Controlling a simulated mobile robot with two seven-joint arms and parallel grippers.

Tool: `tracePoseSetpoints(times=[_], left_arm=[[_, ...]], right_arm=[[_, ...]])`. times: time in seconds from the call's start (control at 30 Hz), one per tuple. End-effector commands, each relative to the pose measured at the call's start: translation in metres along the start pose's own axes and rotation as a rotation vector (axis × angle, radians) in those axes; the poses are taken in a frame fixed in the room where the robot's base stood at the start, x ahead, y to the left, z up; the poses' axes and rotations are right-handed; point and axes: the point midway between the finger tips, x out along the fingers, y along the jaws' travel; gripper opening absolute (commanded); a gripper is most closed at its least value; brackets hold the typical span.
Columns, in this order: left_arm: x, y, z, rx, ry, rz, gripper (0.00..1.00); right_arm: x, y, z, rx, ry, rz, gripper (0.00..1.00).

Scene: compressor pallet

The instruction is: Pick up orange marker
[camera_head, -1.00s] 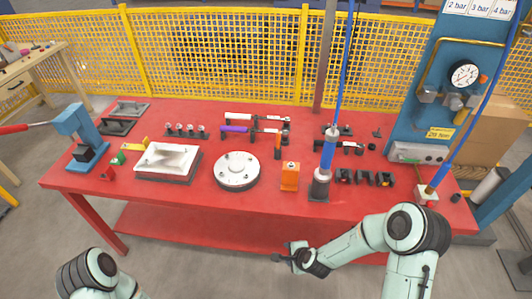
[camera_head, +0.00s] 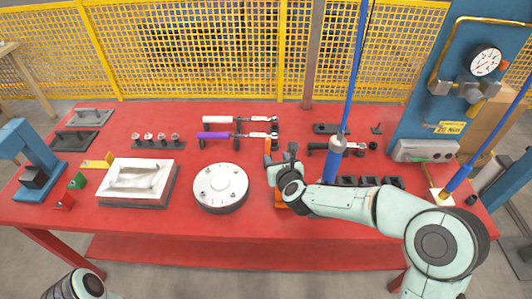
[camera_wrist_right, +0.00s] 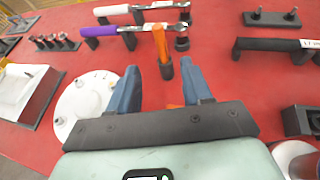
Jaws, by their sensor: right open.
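The orange marker (camera_head: 267,146) stands upright on the red table, just beyond my right gripper. In the right wrist view the orange marker (camera_wrist_right: 160,42) rises from a dark holder (camera_wrist_right: 166,70), in line with the gap between my fingers. My right gripper (camera_head: 281,157) is over the table in the head view, on the near side of the marker. In the wrist view the right gripper (camera_wrist_right: 158,72) has its two blue fingers spread, with nothing held between them. The marker's lower part is partly hidden in the head view. My left gripper is out of view.
A white round flange (camera_head: 220,187) lies left of the gripper. Purple-handled (camera_head: 214,135) and white-handled (camera_head: 217,119) wrenches lie behind the marker on supports. A blue hanging tool (camera_head: 332,165) stands to the right. An orange block (camera_head: 281,199) is partly hidden under my arm.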

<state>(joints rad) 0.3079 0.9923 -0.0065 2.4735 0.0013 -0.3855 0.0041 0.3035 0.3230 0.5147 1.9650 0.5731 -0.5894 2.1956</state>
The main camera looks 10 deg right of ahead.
Motion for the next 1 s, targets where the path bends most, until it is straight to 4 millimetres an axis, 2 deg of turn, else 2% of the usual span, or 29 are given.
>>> tracePoseSetpoints(times=[0.33, 0.6, 0.83, 1.0], left_arm=[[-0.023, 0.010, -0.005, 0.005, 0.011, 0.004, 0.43], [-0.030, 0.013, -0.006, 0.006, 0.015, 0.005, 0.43], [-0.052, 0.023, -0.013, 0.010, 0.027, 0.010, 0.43], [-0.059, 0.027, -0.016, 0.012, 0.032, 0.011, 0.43]], right_arm=[[0.059, 0.001, 0.005, 0.000, -0.001, 0.001, 0.49], [0.080, 0.000, 0.004, -0.002, 0.000, -0.001, 0.49], [0.110, 0.001, 0.008, -0.001, -0.002, 0.000, 0.49], [0.126, 0.000, 0.006, -0.002, -0.001, -0.001, 0.49]])
